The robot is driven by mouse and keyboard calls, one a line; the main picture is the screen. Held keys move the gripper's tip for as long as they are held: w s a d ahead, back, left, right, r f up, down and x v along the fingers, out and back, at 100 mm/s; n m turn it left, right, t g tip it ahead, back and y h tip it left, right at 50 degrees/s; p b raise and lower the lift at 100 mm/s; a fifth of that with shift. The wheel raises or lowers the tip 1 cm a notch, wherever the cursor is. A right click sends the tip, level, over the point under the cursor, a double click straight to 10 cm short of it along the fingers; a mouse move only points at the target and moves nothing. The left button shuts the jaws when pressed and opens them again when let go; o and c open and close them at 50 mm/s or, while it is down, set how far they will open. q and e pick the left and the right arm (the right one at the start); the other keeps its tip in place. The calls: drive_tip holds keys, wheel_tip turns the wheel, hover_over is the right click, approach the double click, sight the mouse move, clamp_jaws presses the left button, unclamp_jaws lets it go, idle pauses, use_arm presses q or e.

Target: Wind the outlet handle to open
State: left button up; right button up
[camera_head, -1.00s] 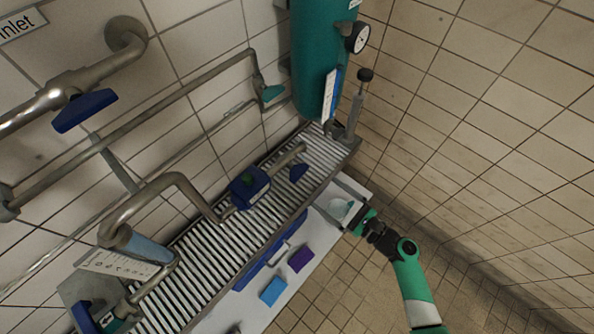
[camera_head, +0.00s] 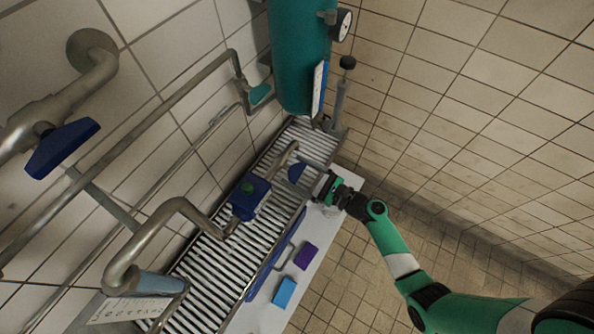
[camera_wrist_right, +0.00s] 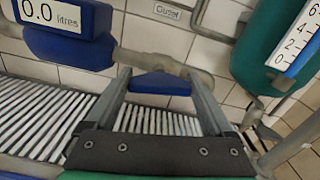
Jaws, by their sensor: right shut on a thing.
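The outlet handle (camera_head: 297,173) is a small blue lever on the grey pipe, right of the blue meter box (camera_head: 250,197). In the right wrist view the handle (camera_wrist_right: 160,83) sits below the "Outlet" sign (camera_wrist_right: 168,11). My right gripper (camera_head: 306,168) reaches it from the right. Its two fingers lie on either side of the handle in the right wrist view (camera_wrist_right: 158,76), and it is shut on the handle. The handle lies crosswise between the fingers. My left gripper is not in view.
The teal tank (camera_head: 301,60) with a gauge (camera_head: 343,24) stands behind the handle. The meter display (camera_wrist_right: 45,14) reads 0.0 litres. The slatted grating (camera_head: 200,265) lies below the pipe. A white bench (camera_head: 262,312) holds a purple block (camera_head: 306,255) and a light blue block (camera_head: 285,292).

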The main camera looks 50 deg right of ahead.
drive_tip(key=c, duration=0.6)
drive_tip(key=shift+c, duration=0.2)
drive_tip(key=shift+n, duration=0.3)
drive_tip(key=n+b, duration=0.2)
drive_tip(key=n, duration=0.1)
drive_tip(key=shift+f, duration=0.15)
drive_tip(key=n+b, duration=0.2)
drive_tip(key=n, duration=0.3)
drive_tip(key=shift+a+b, duration=0.1)
drive_tip(key=shift+b, duration=0.25)
drive_tip(key=n+b, duration=0.2)
drive_tip(key=n, duration=0.2)
drive_tip(key=shift+f+b, duration=0.1)
drive_tip(key=shift+b, duration=0.2)
drive_tip(key=shift+n+b, duration=0.85)
drive_tip(key=shift+n, duration=0.95)
